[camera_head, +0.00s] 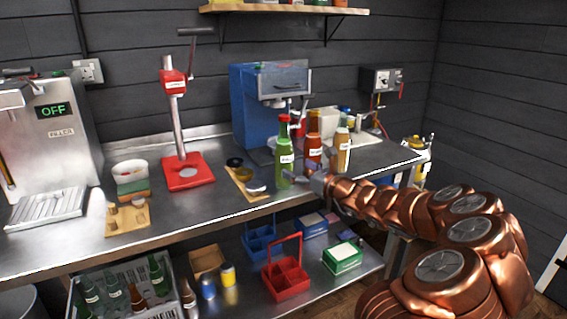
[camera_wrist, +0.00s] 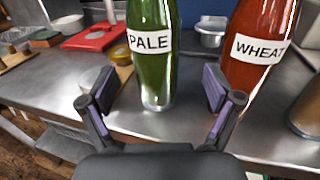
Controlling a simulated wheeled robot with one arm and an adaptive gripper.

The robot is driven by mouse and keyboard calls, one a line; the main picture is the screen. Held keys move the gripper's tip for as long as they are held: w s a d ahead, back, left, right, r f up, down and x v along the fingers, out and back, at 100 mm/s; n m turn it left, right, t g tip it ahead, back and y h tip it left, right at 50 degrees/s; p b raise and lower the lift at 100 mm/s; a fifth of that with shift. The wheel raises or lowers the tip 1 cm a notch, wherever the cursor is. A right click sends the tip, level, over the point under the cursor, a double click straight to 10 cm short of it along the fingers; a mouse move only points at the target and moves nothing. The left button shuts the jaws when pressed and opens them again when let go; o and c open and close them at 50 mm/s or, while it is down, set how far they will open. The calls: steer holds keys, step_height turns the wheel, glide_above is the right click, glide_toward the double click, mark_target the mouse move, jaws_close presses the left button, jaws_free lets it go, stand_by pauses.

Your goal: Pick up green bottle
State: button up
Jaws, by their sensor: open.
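The green bottle (camera_head: 284,152) stands upright on the metal counter. It has a red cap and a white label. In the wrist view the green bottle (camera_wrist: 152,62) reads "PALE", and its base sits on the counter a little beyond my fingertips. My gripper (camera_wrist: 158,88) is open, with one finger to each side of the bottle's lower part in the picture. In the head view my gripper (camera_head: 312,180) is just right of the bottle, and its fingers are small and partly unclear there. I cannot tell whether either finger touches the glass.
A red-brown bottle labelled "WHEAT" (camera_wrist: 258,48) stands close on the right. A tan bottle (camera_head: 341,150) stands further right. A wooden board with small bowls (camera_head: 246,182) lies left of the green bottle. A blue machine (camera_head: 262,100) stands behind. The counter's front edge is near.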

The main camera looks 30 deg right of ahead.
steer(key=shift+w+a+r, duration=0.1)
steer(key=shift+w+a, duration=0.15)
steer(key=shift+w, duration=0.65)
steer(key=shift+w+a+r, duration=0.1)
steer(key=shift+w+a, duration=0.15)
steer(key=shift+w, duration=0.7)
steer(key=shift+w+a+r, duration=0.1)
steer(key=shift+w+a, duration=0.15)
steer(key=shift+w, duration=0.65)
jaws_close()
